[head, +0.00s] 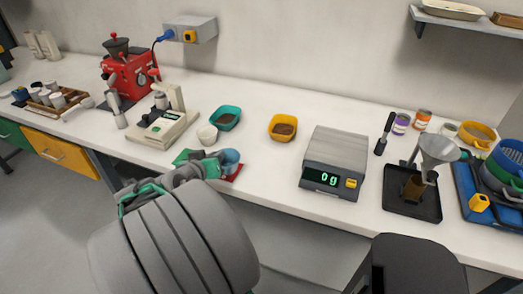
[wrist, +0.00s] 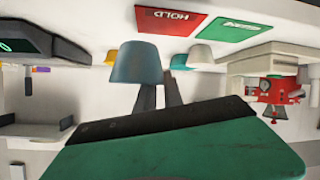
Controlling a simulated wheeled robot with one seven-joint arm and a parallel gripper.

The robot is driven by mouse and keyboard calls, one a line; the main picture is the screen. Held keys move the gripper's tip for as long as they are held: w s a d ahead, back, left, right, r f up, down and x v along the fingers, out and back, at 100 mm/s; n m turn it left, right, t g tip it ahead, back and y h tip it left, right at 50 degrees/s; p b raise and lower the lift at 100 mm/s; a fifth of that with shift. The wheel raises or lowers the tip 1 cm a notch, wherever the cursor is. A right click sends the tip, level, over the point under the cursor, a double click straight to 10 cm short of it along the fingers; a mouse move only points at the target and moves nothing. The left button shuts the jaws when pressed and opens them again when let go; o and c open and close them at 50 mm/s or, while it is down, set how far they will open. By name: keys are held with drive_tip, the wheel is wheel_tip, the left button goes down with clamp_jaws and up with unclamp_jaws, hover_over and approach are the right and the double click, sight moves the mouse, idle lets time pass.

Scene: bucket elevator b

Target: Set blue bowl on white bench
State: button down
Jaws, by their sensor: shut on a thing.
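The blue bowl (head: 230,158) shows in the head view at the bench's front edge, above a red card (head: 234,174). In the wrist view, the blue bowl (wrist: 137,62) is between the two fingertips of my gripper (wrist: 158,88), which is shut on it. In the head view my gripper (head: 217,167) is partly hidden by my own arm. The bowl appears upright, just over the red card; I cannot tell whether it touches. The white bench (head: 265,178) runs across the head view.
A white cup (head: 207,135) and a green card (head: 183,156) lie close by. Behind are a teal bowl (head: 226,117) and a yellow bowl (head: 283,127). A scale (head: 337,150) stands to the right, a white device (head: 163,128) to the left. Bare bench lies between card and scale.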

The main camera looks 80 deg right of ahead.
drive_tip(key=s+r+m+g+y+p, duration=0.2)
drive_tip(key=s+r+m+g, duration=0.5)
drive_tip(key=s, duration=0.5)
drive_tip(key=d+f+p, duration=0.1)
drive_tip(key=d+f, duration=0.2)
drive_tip(key=d, duration=0.1)
drive_tip(key=w+d+f, duration=0.1)
drive_tip(key=d+f, duration=0.2)
drive_tip(key=d, duration=0.1)
drive_tip(key=d+f+p, duration=0.1)
drive_tip(key=d+f, duration=0.2)
drive_tip(key=d, duration=0.1)
drive_tip(key=shift+w+d+f+p, duration=0.3)
drive_tip(key=shift+w+d, duration=0.05)
wheel_tip(320, 180, down, 3)
drive_tip(key=shift+r+p, duration=0.2)
drive_tip(key=shift+p, duration=0.4)
drive_tip(key=shift+d+f, duration=0.1)
drive_tip(key=shift+f, duration=0.15)
drive_tip(key=c, duration=1.4)
unclamp_jaws()
drive_tip(key=shift+c, duration=0.2)
drive_tip(key=shift+w, duration=0.1)
